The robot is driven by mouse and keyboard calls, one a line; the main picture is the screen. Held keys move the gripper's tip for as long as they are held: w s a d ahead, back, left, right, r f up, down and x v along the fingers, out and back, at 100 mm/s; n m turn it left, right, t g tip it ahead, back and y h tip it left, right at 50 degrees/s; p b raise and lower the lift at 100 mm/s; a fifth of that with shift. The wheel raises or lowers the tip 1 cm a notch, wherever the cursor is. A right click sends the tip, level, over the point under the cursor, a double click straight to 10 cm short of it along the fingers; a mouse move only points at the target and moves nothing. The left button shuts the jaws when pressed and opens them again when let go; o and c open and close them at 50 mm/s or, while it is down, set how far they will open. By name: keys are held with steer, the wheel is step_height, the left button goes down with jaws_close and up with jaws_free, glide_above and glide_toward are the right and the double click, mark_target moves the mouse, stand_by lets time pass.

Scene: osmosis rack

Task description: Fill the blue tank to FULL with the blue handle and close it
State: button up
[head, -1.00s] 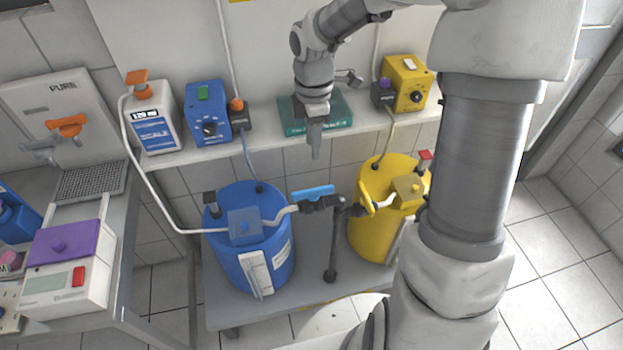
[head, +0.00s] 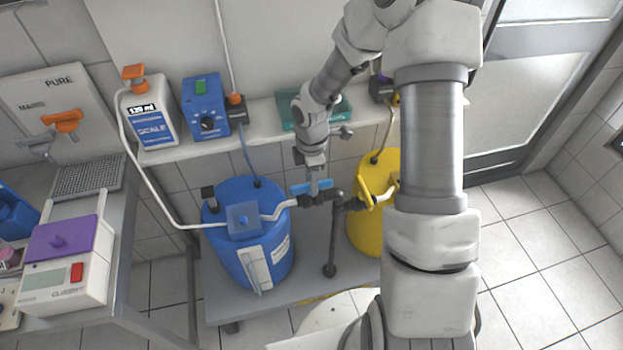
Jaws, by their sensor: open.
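The blue tank (head: 230,190) stands on a low grey stand, with a pale level strip (head: 254,266) on its front. The blue handle (head: 296,189) sits on the dark valve of the pipe, right of the blue tank, and lies crosswise. My gripper (head: 314,188) points down at the right part of the blue handle and overlaps it in the head view. It is open. Whether the fingers straddle or touch the handle cannot be told. My gripper hides part of the handle. The level marks on the strip are too small to read.
A yellow tank (head: 363,230) with a yellow handle (head: 365,191) stands to the right, partly behind my arm. A dark upright pipe (head: 331,245) stands between the tanks.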

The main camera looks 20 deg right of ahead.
jaws_close()
steer(key=shift+m, duration=0.3)
stand_by(0.3)
steer(key=m+b, duration=0.2)
steer(key=m, duration=0.1)
steer(key=shift+f+m, duration=0.1)
steer(key=shift+m, duration=0.3)
steer(key=m+b, duration=0.3)
steer(key=m, duration=0.2)
steer(key=m+b, duration=0.2)
steer(key=m, duration=0.3)
steer(key=m+b, duration=0.1)
steer(key=m, duration=0.3)
steer(key=shift+m, duration=0.3)
